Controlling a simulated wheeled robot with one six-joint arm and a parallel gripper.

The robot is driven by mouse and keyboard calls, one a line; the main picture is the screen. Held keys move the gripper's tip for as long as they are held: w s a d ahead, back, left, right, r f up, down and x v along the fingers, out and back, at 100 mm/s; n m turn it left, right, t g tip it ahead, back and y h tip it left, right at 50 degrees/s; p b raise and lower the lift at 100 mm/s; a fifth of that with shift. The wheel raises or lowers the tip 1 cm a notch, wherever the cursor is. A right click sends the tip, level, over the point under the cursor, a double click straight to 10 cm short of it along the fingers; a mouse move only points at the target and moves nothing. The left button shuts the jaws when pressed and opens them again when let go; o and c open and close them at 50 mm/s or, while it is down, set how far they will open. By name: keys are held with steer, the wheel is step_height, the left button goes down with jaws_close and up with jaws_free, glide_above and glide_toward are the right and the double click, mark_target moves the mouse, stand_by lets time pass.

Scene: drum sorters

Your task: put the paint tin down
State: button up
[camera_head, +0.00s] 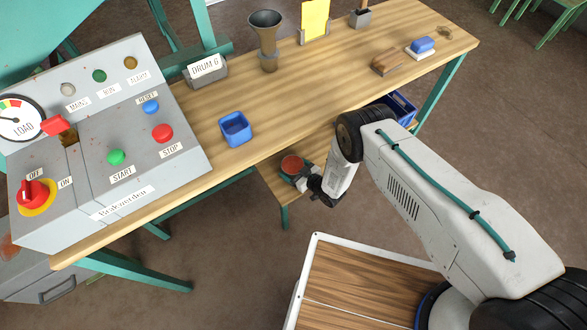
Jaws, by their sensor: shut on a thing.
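My gripper (302,182) is at the end of my arm, beyond the front edge of the workbench and below its top. It is shut on the paint tin (292,165), which shows as a small round thing with a red-brown top. The tin is over or at a low wooden surface (268,183) below the bench top. I cannot tell whether the tin touches that surface. The fingers and the tin's lower side are mostly hidden.
A grey control panel (130,180) fills the bench's left end. A blue bin (235,128), a DRUM 6 sign (205,68), a funnel (267,40) and a brush (386,62) stand on the workbench (310,95). A blue crate (402,106) is lower, beside my arm. The bench's middle is clear.

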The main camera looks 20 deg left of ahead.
steer(key=o, duration=1.5)
steer(key=shift+o, duration=0.2)
steer(key=shift+r, duration=0.1)
steer(key=v, duration=1.2)
